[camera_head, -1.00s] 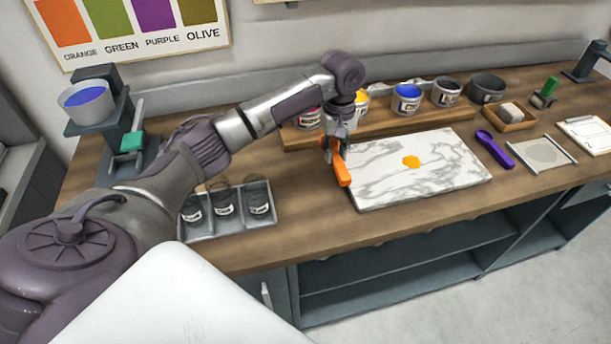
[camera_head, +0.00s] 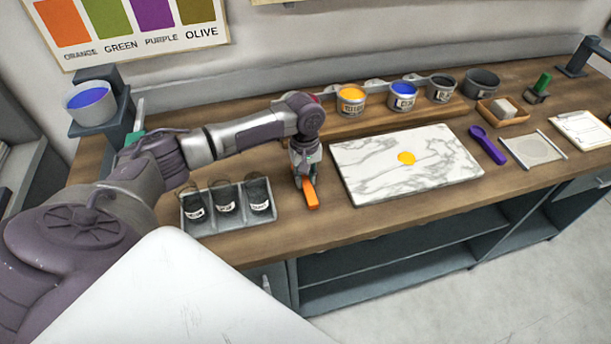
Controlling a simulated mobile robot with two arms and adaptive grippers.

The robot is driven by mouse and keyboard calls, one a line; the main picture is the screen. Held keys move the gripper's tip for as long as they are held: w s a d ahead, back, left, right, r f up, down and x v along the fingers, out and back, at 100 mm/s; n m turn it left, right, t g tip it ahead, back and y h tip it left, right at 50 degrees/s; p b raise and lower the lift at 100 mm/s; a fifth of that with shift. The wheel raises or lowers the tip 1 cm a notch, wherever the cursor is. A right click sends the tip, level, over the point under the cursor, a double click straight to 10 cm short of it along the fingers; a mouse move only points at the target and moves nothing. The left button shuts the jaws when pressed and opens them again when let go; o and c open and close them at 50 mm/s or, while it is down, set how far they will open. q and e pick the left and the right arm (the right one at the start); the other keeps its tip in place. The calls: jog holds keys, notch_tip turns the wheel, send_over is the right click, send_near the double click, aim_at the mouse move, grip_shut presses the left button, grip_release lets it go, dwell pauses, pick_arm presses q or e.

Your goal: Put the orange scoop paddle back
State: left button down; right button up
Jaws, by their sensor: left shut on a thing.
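The orange scoop paddle (camera_head: 311,195) is held by my left gripper (camera_head: 303,178), which is shut on it. Gripper and paddle are between the tray of dark jars and the marble slab, over the wooden counter. I cannot tell whether the paddle touches the counter. Part of the paddle is hidden by the gripper. A purple scoop (camera_head: 487,145) lies on the counter right of the slab. My right gripper is not in view.
The marble slab (camera_head: 365,185) carries a yellow-orange blob (camera_head: 406,157). A grey tray (camera_head: 240,223) holds dark labelled jars. Paint cans, including yellow (camera_head: 351,100) and blue (camera_head: 402,96), stand on a raised shelf behind. Bare counter (camera_head: 330,218) shows in front of the paddle.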

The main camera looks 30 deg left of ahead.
aim_at(305, 179)
pick_arm(q)
jog(key=c, duration=1)
grip_release()
jog(key=r+b, duration=0.1)
jog(key=r, duration=1.1)
jog(key=shift+w+a+b, duration=0.15)
jog(key=shift+w+b, duration=0.05)
jog(key=shift+b, duration=0.15)
